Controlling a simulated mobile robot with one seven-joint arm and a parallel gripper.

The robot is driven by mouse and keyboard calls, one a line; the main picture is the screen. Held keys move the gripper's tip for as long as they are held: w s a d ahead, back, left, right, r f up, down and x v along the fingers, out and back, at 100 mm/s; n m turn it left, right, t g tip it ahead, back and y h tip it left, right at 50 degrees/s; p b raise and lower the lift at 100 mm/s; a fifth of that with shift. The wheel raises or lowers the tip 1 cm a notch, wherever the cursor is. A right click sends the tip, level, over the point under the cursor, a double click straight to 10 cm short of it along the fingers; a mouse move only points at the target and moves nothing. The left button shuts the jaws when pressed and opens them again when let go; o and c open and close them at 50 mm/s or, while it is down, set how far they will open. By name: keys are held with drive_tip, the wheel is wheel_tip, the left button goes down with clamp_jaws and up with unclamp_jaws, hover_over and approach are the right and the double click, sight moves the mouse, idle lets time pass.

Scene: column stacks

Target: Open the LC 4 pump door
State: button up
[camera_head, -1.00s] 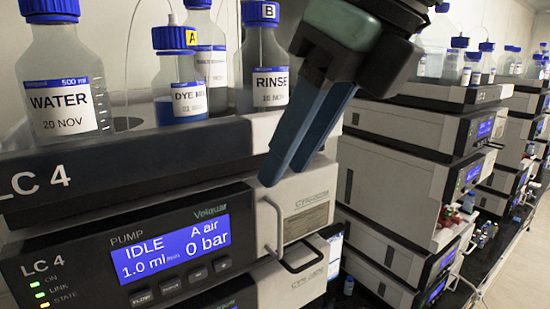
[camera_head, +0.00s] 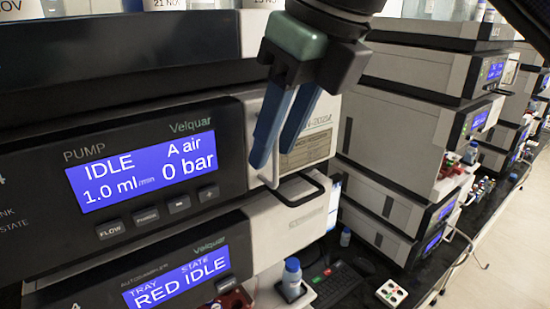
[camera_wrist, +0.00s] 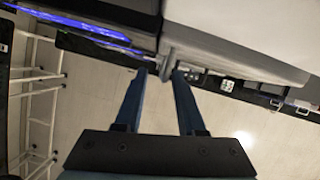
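The LC 4 pump (camera_head: 120,140) has a dark front with a blue screen reading IDLE, A air, 0 bar. Its door looks shut. A thin pale upright handle (camera_head: 273,180) is at the right end of its front. My gripper (camera_head: 275,158) is at this handle, pointing down, its two blue fingers apart; they hide the handle's upper part. In the wrist view my gripper (camera_wrist: 159,72) is open, and a grey piece, seemingly the handle (camera_wrist: 167,62), shows between the fingertips. I cannot tell whether a finger touches it.
Below the pump is another unit with a screen (camera_head: 180,277) reading RED IDLE. A dark loop handle (camera_head: 305,188) sticks out just right of my fingers. A blue-capped bottle (camera_head: 292,279) stands lower down. Another instrument stack (camera_head: 400,140) is to the right, with a gap between.

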drive_tip(key=shift+a+f, duration=0.1)
drive_tip(key=shift+f, duration=0.3)
drive_tip(key=shift+w+f, duration=0.25)
drive_tip(key=shift+w, duration=0.35)
drive_tip(key=shift+s+r, duration=0.15)
drive_tip(key=shift+s, duration=0.2)
drive_tip(key=c, duration=0.5)
drive_tip(key=shift+w, duration=0.1)
clamp_jaws()
